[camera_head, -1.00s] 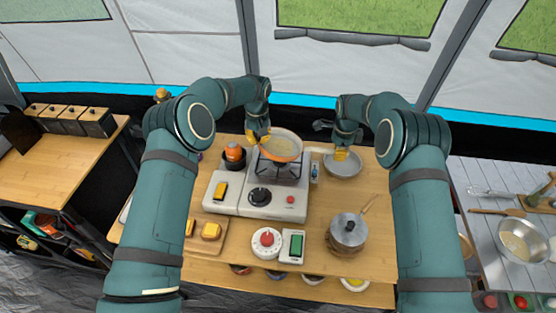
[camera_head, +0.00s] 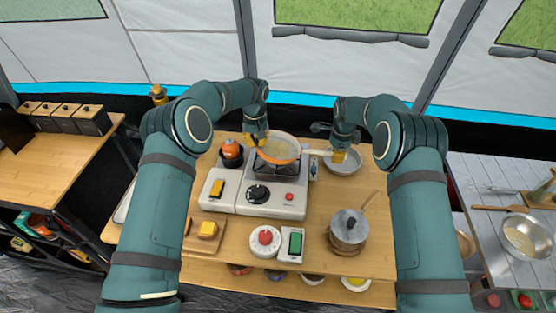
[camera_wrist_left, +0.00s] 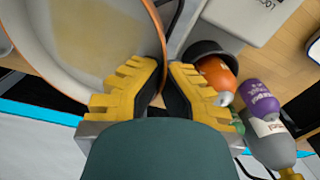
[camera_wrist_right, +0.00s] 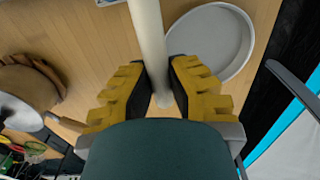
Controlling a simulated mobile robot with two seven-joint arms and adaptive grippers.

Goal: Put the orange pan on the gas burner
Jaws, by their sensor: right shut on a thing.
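The orange pan (camera_head: 279,150) is over the back of the stove (camera_head: 262,203), covering most of the gas burner (camera_head: 262,167). I cannot tell whether it touches the grate. My right gripper (camera_head: 338,157) is shut on the pan's pale handle, which runs between its fingers in the right wrist view (camera_wrist_right: 150,35). My left gripper (camera_head: 259,141) is at the pan's left rim. In the left wrist view the fingers (camera_wrist_left: 166,68) are close together beside the pan (camera_wrist_left: 85,35); I cannot tell whether they pinch the rim.
A dark holder with an orange bottle (camera_head: 231,149) is left of the burner. A red-knobbed timer (camera_head: 265,240) is in front.

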